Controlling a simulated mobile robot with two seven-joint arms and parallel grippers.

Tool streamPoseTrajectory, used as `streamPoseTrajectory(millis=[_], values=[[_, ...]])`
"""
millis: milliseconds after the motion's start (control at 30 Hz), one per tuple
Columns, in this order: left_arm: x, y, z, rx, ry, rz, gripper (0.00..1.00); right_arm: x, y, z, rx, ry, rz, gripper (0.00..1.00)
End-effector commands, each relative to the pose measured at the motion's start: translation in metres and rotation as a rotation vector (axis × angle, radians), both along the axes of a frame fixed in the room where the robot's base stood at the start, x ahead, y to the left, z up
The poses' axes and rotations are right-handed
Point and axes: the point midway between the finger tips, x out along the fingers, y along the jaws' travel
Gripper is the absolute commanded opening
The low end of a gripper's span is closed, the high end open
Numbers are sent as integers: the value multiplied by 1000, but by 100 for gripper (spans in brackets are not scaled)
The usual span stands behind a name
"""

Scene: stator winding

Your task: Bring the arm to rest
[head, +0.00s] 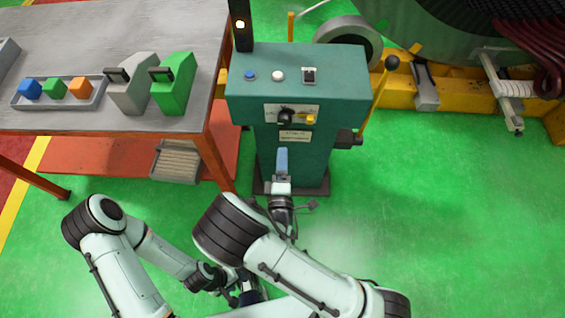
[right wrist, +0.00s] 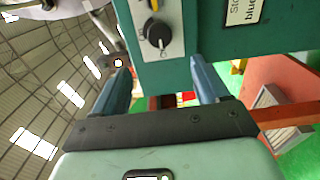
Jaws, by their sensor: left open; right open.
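My right gripper (head: 282,162) is raised in front of the teal control console (head: 312,84), pointing at its front face. In the right wrist view its two blue fingers (right wrist: 161,88) stand wide apart with nothing between them but a view of the console's lower front. I cannot tell whether the fingers touch the console. My left gripper (head: 247,290) is low at the bottom middle of the head view, partly hidden behind my right arm; it is open, and I see nothing held in it.
The console has a black rotary knob (right wrist: 157,34), top buttons and a yellow-handled lever (head: 375,100) on its right side. A workbench (head: 110,60) at left bears a tray (head: 60,105) of coloured blocks and grey and green holders. Green floor is clear at right.

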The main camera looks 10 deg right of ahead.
Motion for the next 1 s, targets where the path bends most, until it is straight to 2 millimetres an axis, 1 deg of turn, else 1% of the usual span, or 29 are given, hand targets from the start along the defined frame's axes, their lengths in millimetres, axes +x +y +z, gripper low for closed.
streamPoseTrajectory(millis=[567,667,767,867,900,967,1000], values=[[0,0,0,0,-1,0,43,-2,0,0,1,0,0,74],[1,0,2,0,-1,0,43,-2,-5,-8,28,29,-11,74],[2,0,7,0,-2,0,43,-7,-23,-37,131,133,-52,74],[4,0,16,0,-4,0,43,-24,-48,-85,326,303,-141,74],[5,0,20,0,-6,0,43,-35,-57,-106,425,378,-192,74],[6,0,26,0,-7,-1,43,-57,-66,-135,578,488,-277,74],[7,0,30,-1,-8,0,43,-72,-70,-151,680,554,-340,74]])
